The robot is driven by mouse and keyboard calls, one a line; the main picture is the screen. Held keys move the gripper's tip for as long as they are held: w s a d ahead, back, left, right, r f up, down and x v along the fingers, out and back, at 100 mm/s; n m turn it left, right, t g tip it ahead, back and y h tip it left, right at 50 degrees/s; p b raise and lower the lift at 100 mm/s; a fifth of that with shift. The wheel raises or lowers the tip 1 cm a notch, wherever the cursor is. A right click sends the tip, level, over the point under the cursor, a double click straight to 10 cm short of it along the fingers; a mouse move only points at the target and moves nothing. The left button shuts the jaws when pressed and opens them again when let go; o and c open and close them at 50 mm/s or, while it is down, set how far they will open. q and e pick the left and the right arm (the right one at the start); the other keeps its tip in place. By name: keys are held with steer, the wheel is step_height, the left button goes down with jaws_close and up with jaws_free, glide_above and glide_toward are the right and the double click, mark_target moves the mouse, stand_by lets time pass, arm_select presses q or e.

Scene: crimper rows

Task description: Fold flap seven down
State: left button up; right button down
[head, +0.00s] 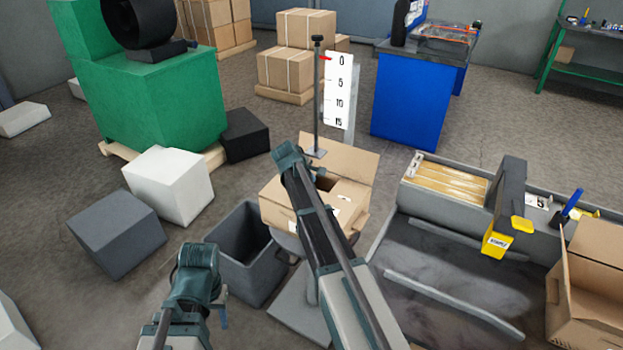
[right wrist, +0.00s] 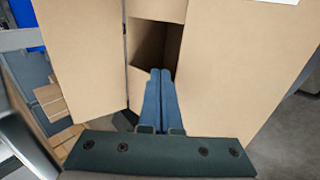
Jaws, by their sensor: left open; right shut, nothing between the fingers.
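An open cardboard box (head: 278,212) stands in the middle of the head view. Its back flap (head: 345,155) stands up, and a panel with a small white label lies across the right part of its top. A dark opening shows beside that panel. I cannot read a number seven on any flap. My right gripper (right wrist: 159,75) is shut and empty, its blue fingers in front of the opening (right wrist: 150,45) between cardboard panels; I cannot tell whether they touch. In the head view my right arm hides part of the box. My left gripper (head: 222,316) is open, low at the left, apart from the box.
A dark grey bin (head: 245,285) stands just left of the box. A post with a white scale board (head: 338,90) rises behind it. A grey bench (head: 440,265) with a yellow-labelled unit and another open carton (head: 590,300) lies to the right. Grey and white blocks (head: 170,185) sit left.

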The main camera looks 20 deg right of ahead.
steer(key=p+v, duration=1)
steer(key=v, duration=0.3)
steer(key=shift+s+a, duration=0.1)
steer(key=s+d+f+y+b, duration=0.2)
steer(key=s+d+f+y, duration=0.1)
steer(key=d+f+y, duration=0.3)
steer(key=s+d+r+t+y, duration=0.1)
steer(key=d+r+t+y, duration=0.2)
steer(key=d+r+y, duration=0.3)
steer(key=h+b, duration=0.1)
steer(key=b, duration=0.9)
glide_above(321, 192)
step_height(321, 192, down, 9)
steer(key=shift+f, duration=0.2)
steer(key=shift+f+b, duration=0.9)
steer(key=shift+f, duration=0.25)
